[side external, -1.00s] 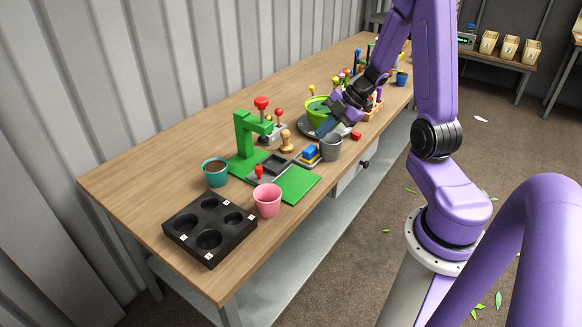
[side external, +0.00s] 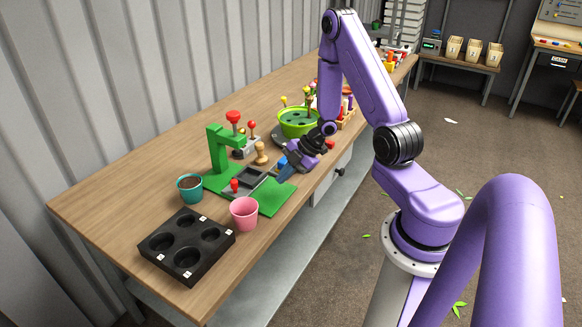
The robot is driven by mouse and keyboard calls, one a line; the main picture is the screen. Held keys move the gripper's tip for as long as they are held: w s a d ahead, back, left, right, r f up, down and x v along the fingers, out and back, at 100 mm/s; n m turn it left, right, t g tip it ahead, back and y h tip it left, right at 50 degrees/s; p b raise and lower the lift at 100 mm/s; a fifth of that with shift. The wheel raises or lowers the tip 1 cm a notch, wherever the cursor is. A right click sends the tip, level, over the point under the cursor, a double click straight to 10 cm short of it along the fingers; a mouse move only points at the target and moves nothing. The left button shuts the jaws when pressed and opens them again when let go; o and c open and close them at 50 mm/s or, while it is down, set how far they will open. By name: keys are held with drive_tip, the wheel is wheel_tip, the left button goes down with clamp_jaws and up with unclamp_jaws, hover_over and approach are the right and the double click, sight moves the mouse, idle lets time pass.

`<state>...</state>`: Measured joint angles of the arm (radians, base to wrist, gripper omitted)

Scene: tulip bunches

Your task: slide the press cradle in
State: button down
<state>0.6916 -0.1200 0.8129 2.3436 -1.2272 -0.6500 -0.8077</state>
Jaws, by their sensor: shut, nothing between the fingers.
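The green press (side external: 218,150) stands on the workbench, with a red-topped plunger (side external: 233,118) on its arm. Its dark square cradle (side external: 251,178) sits on the green base (side external: 278,196), out in front of the press column. A red knob (side external: 235,185) stands at the cradle's near-left side.
A pink cup (side external: 244,213) stands close in front of the base, a teal pot (side external: 190,187) to its left. A black tray with round holes (side external: 187,245) lies at the near end. A wooden stamp (side external: 261,154) and green bowl (side external: 298,123) are behind. The bench's left part is clear.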

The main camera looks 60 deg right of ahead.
sight(254, 174)
drive_tip(key=x, duration=0.4)
drive_tip(key=shift+w+r, duration=0.1)
drive_tip(key=shift+w, duration=0.1)
drive_tip(key=shift+w+r, duration=0.1)
drive_tip(key=shift+w, duration=1.6)
drive_tip(key=shift+w, duration=2.4)
drive_tip(key=shift+s, duration=0.1)
